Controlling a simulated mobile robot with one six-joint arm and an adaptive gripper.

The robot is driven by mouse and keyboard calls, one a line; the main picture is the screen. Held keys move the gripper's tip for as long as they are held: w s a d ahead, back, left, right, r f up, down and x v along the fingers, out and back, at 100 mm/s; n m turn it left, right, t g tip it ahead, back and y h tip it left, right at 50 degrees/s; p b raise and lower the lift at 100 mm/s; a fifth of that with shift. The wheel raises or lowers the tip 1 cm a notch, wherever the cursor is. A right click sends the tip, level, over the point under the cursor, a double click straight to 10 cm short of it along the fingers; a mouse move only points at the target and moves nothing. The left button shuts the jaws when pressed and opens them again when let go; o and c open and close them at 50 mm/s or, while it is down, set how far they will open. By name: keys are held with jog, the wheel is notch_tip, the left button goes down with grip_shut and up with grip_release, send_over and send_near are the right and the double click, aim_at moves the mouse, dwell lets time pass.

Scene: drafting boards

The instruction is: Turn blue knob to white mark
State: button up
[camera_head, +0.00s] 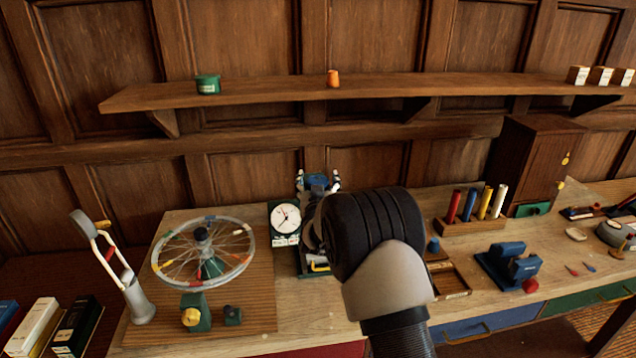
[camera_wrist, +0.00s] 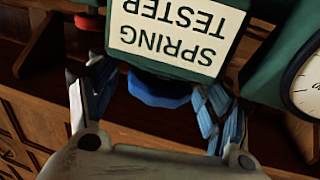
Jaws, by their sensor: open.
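The blue knob (camera_wrist: 157,92) shows in the wrist view under the dark green box of the spring tester (camera_wrist: 182,66), whose white label appears upside down. My gripper (camera_wrist: 155,100) is open, with one finger on each side of the knob; I cannot tell whether either finger touches it. In the head view, my gripper (camera_head: 318,184) is at the back of the bench, with blue visible between its fingers. My arm hides most of the tester there. I cannot make out the white mark in either view.
A white-faced dial (camera_head: 286,217) stands close to the left of my gripper. A spoked wheel (camera_head: 203,254) on a stand is farther left. A rack of coloured rods (camera_head: 469,226) and a blue device (camera_head: 508,264) are to the right. A wooden shelf (camera_head: 400,88) runs above.

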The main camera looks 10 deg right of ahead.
jog(key=shift+c, duration=0.2)
jog(key=c, duration=1)
jog(key=shift+c, duration=0.2)
jog(key=shift+d+f+n+y+b, duration=0.1)
jog(key=shift+n+y+b, duration=0.2)
jog(key=shift+y+b, duration=0.3)
